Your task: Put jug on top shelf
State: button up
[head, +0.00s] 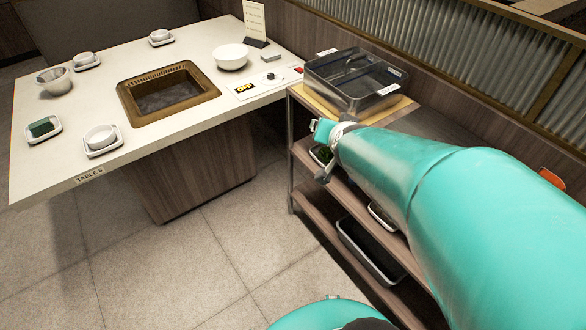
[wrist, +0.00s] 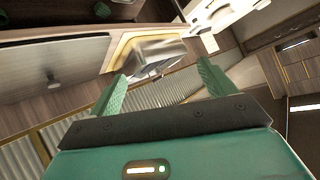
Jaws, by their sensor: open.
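I cannot make out a jug in either view. The shelf unit (head: 296,150) has a dark wood top and lower shelves, right of the table in the head view. My gripper (wrist: 162,84) is open in the wrist view, its two green fingers apart with nothing held between them. In the head view my gripper (head: 325,138) is small, in front of the unit's left end and near the top's front edge. My arm hides much of the unit's right side and front.
Lower shelves hold trays (head: 366,250). The white table (head: 215,95) carries bowls and a sunken grill (head: 168,92). An orange thing (head: 552,178) is partly hidden.

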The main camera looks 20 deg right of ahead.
jog(key=s+a+r+n+g+y, duration=0.1)
jog(key=s+a+r+n+y, duration=0.2)
jog(key=a, duration=0.7)
jog(key=s+a+n+g+y, duration=0.1)
jog(key=s+a+n+g, duration=0.3)
jog(key=s, duration=0.7)
jog(key=shift+a+r+n, duration=0.2)
jog(key=shift+a+n, duration=0.2)
jog(key=shift+a, duration=0.2)
